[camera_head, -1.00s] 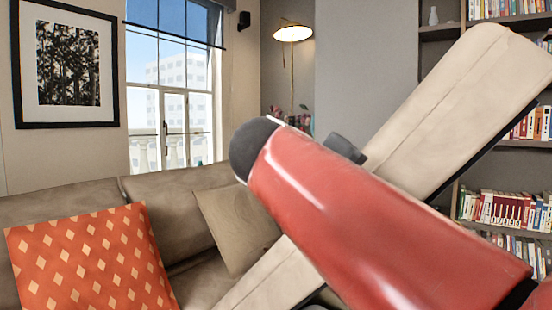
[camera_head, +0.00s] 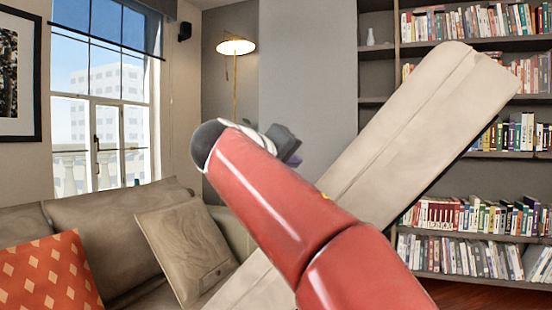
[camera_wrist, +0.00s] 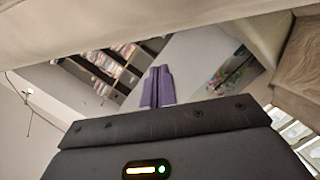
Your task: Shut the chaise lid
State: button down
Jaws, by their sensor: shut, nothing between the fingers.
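The chaise lid (camera_head: 425,130) is a long beige upholstered panel. It stands open, tilted up from lower left to upper right in the head view. My red arm crosses in front of its lower middle. In the wrist view my gripper (camera_wrist: 158,87) shows as two purple fingers pressed together, with nothing between them. A pale beige surface (camera_wrist: 130,28), perhaps the lid, spans the top of that view, apart from the fingertips in the picture. The chaise box under the lid is hidden in the head view.
A beige sofa with a tan cushion (camera_head: 185,245) and an orange patterned cushion (camera_head: 50,272) is at lower left. A bookshelf (camera_head: 378,85) full of books stands behind the lid at right. A lamp (camera_head: 236,46) stands in the back corner near the window.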

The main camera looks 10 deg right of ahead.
jog(key=d+f, duration=0.1)
jog(key=s+d+f+b, duration=0.1)
jog(key=shift+s+d+f, duration=0.3)
jog(key=shift+d+f, duration=0.05)
